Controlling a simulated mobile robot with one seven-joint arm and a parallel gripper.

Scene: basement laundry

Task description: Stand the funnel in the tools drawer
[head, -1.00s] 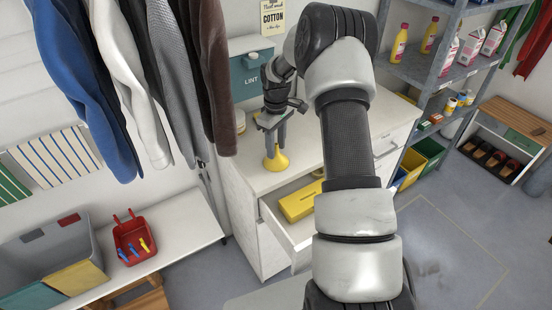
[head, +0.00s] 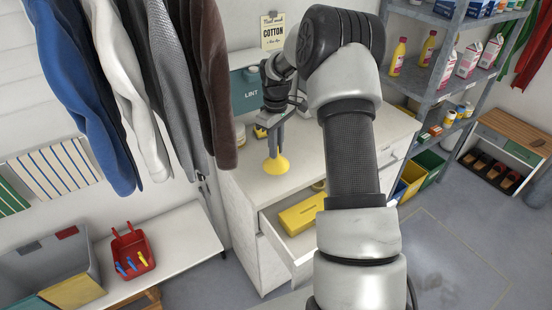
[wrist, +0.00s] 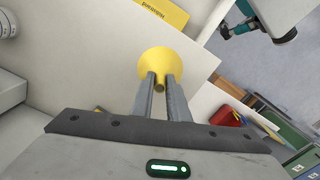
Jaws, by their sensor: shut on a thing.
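The yellow funnel (head: 276,165) is held wide mouth down at the counter, close above the open drawer. In the head view I cannot tell whether its rim touches the counter top. My gripper (head: 275,148) is shut on its narrow spout; in the wrist view the two fingers (wrist: 161,84) close around the spout, and the flared cone of the funnel (wrist: 167,60) shows beyond them. The open drawer (head: 275,238) holds a long yellow box (head: 301,213); my arm hides the drawer's right part.
The white counter top (head: 250,180) carries a teal LINT box (head: 246,92) at the back. Hanging clothes (head: 215,80) are close on the left. A red basket (head: 133,255) stands on the low bench. Grey shelves (head: 440,70) with bottles stand at the right.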

